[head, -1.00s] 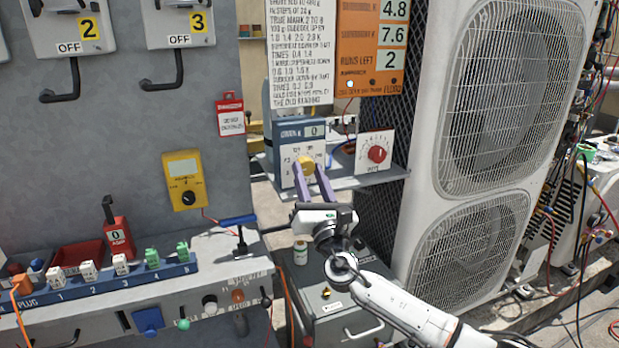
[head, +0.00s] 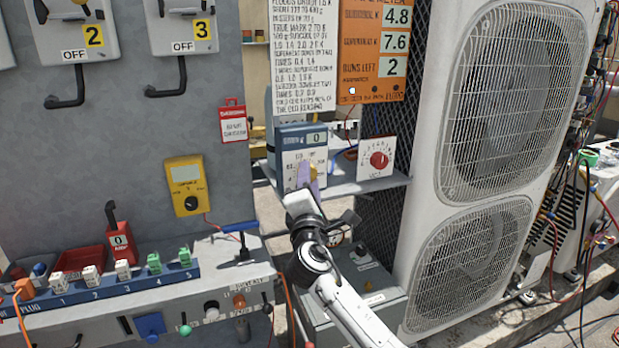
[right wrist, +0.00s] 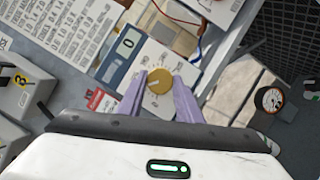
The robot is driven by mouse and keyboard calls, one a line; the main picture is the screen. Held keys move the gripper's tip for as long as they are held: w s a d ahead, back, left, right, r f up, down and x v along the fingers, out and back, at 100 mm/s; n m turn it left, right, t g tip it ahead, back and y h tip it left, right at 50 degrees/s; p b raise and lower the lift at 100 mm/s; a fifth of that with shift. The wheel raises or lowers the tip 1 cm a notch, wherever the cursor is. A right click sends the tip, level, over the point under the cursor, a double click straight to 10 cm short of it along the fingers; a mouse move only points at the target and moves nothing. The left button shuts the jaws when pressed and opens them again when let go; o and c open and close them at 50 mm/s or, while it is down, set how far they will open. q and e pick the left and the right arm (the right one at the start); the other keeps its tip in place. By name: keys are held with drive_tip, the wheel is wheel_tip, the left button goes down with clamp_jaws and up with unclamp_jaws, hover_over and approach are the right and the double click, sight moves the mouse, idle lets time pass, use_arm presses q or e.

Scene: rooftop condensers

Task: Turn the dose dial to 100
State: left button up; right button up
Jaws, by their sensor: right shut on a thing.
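The dose dial is a round yellow knob (head: 314,172) on the pale front of a blue-grey box (head: 288,138). The display (head: 316,138) above it reads 0. In the right wrist view the knob (right wrist: 159,81) sits between two purple fingers, with a pale line on its face; the display (right wrist: 126,42) also shows there. My right gripper (head: 308,178) is shut on the knob, its wrist turned so that the fingers hide most of the dial's scale in the head view. My left gripper is in neither current view.
A white box with a red knob (head: 379,160) stands on the same shelf (head: 365,184), right of the dial box. A large white condenser (head: 425,150) rises at the right. A grey panel with a yellow meter (head: 187,187) and a plug bench (head: 100,290) are at the left.

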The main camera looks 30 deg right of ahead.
drive_tip(key=shift+m+g+p, duration=0.45)
drive_tip(key=shift+m+g, duration=0.05)
drive_tip(key=shift+m, duration=0.6)
drive_tip(key=o, duration=1)
drive_tip(key=shift+o, duration=0.2)
drive_tip(key=v, duration=1)
drive_tip(key=shift+b, duration=0.45)
drive_tip(key=shift+s+a, duration=0.1)
drive_tip(key=shift+s, duration=0.05)
